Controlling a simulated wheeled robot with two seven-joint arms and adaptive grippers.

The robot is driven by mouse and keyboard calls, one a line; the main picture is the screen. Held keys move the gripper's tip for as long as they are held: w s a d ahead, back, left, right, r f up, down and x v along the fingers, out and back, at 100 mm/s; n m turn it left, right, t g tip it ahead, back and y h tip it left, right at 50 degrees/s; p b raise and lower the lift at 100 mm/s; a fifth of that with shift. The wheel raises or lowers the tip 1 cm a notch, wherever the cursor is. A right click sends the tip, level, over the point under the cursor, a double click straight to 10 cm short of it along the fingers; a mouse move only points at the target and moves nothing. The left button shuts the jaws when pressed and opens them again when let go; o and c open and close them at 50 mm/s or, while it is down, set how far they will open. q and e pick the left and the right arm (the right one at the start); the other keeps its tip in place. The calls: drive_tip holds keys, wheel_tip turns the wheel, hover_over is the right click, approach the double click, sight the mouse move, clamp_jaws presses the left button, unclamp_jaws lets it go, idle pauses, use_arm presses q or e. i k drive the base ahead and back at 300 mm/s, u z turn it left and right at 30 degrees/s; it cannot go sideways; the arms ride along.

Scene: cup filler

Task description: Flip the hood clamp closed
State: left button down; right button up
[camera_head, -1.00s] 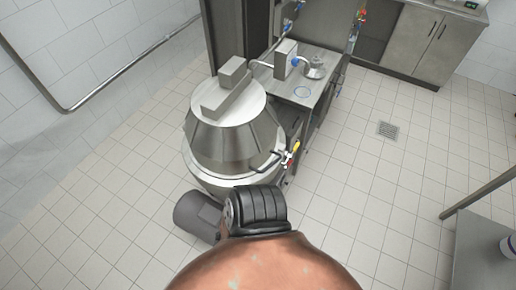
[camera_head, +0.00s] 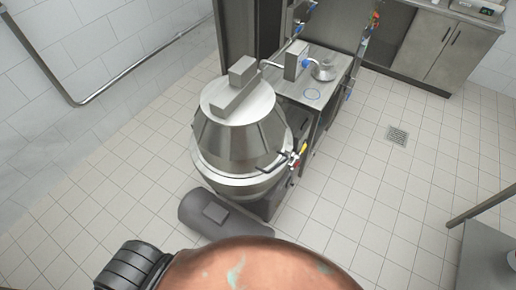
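The hooded steel vessel (camera_head: 235,150) of the cup filler stands left of centre. Its cone-shaped hood has a flat lid (camera_head: 238,103) with a grey box and bar on top. A dark curved clamp handle (camera_head: 272,163) sits at the right of the hood's lower rim. Beside it is a small fitting (camera_head: 300,154) with yellow and red parts. At this size I cannot tell whether the clamp is open or closed. Neither of my grippers is in view.
A steel side table (camera_head: 315,88) with fittings adjoins the vessel. A dark grey cylinder (camera_head: 225,217) lies low in front. Tiled floor with a drain (camera_head: 398,134) is free at right. A grey counter (camera_head: 490,255) stands at lower right, cabinets (camera_head: 430,45) at the back.

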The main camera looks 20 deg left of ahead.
sight(296, 157)
drive_tip(key=u, duration=0.25)
drive_tip(key=k, duration=1.35)
drive_tip(key=z, duration=0.55)
drive_tip(key=i, duration=0.55)
drive_tip(key=z, duration=0.75)
drive_tip(key=i, duration=0.7)
drive_tip(key=u, duration=0.9)
drive_tip(key=i, duration=0.8)
drive_tip(key=u, duration=0.6)
